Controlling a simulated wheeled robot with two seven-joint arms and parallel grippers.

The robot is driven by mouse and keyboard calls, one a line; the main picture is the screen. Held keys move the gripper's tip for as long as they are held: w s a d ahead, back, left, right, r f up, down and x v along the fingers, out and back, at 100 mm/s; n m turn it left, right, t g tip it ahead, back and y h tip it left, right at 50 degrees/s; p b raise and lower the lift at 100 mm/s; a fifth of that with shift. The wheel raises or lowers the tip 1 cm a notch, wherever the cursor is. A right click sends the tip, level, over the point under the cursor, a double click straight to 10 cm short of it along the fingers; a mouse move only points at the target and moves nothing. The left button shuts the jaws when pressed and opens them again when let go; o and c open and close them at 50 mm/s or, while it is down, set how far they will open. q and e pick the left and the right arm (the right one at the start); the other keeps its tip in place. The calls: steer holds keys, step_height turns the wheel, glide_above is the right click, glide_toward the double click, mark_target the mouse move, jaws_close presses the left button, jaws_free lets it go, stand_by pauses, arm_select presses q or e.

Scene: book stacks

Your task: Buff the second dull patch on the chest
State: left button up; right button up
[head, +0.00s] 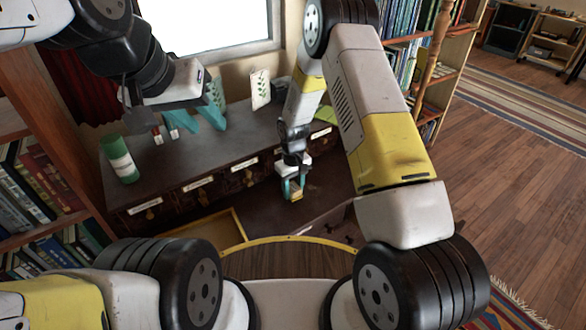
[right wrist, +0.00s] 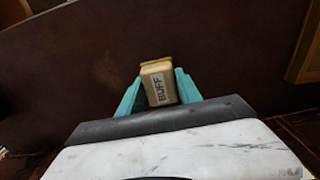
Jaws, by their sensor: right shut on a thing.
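My right gripper (head: 293,187) is shut on a small tan block (right wrist: 158,82) marked BUFF; the block also shows in the head view (head: 296,194). In the right wrist view the block is between the teal fingers, over a dark brown surface (right wrist: 220,50) that looks like the chest. A faint paler patch (right wrist: 105,70) shows on that surface, left of the block. I cannot tell whether the block touches the surface. My left gripper (head: 194,121) is open, with its teal fingers apart, above the grey top at left.
A green and white cylinder (head: 119,159) stands on the grey-topped drawer unit (head: 150,185), with labelled drawer fronts. A leaf-print card (head: 260,90) stands at the back. Bookshelves (head: 30,180) flank the left side.

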mark_target(292, 187)
steer(key=shift+s+a+r, duration=0.1)
steer(key=shift+s+a, duration=0.1)
steer(key=shift+a, duration=0.1)
step_height(292, 187, up, 3)
steer(key=shift+d+f, duration=0.1)
steer(key=shift+f, duration=0.1)
steer(key=shift+r, duration=2.75)
